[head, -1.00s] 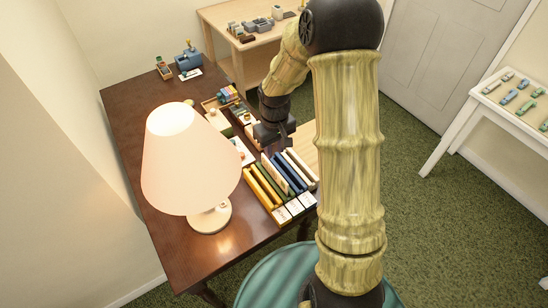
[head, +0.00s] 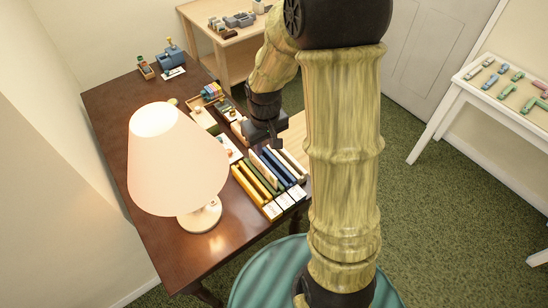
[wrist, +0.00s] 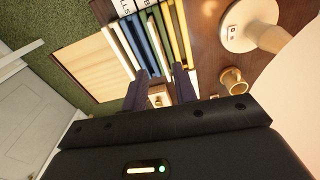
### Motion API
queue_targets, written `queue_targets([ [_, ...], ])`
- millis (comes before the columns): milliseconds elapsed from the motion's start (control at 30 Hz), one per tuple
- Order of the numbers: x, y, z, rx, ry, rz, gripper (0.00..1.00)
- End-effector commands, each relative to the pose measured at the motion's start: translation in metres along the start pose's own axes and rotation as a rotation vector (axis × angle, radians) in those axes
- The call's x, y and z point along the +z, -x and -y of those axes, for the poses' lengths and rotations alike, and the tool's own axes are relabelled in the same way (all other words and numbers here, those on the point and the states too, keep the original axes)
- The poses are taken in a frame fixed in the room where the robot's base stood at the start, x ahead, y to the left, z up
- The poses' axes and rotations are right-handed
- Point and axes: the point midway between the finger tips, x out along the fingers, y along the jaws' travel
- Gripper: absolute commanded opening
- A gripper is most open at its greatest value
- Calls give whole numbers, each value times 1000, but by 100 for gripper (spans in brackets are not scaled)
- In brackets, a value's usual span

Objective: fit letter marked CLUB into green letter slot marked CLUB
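The letter rack (head: 284,198) stands at the near right of the dark desk, with yellow, green, blue and white slots and white name cards in front. A pale letter (head: 263,168) stands on edge in or at the green slot (head: 252,171), beside the blue one. It also shows in the wrist view (wrist: 156,36), between green walls; its marking cannot be read. My gripper (head: 276,141) is just beyond the rack's far end. In the wrist view its two fingers (wrist: 160,80) are apart with nothing held between them, short of the letter. How deep the letter sits cannot be told.
A lamp (head: 178,165) stands left of the rack. A brass cup (wrist: 232,80) is near the lamp base. Small trays (head: 205,119) lie beyond the rack. A pale wooden board (wrist: 95,68) is beside it. A white table (head: 470,88) stands at right.

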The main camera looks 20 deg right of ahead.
Motion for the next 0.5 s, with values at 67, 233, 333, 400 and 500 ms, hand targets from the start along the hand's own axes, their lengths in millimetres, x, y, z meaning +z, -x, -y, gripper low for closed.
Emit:
queue_targets([
  [67,22,18,5,11,-45,-38,28],
  [233,67,42,16,14,-146,-114,28],
  [333,85,49,21,9,-192,-147,28],
  [400,92,51,23,7,-213,-159,28],
  [500,96,52,24,5,-223,-164,28],
])
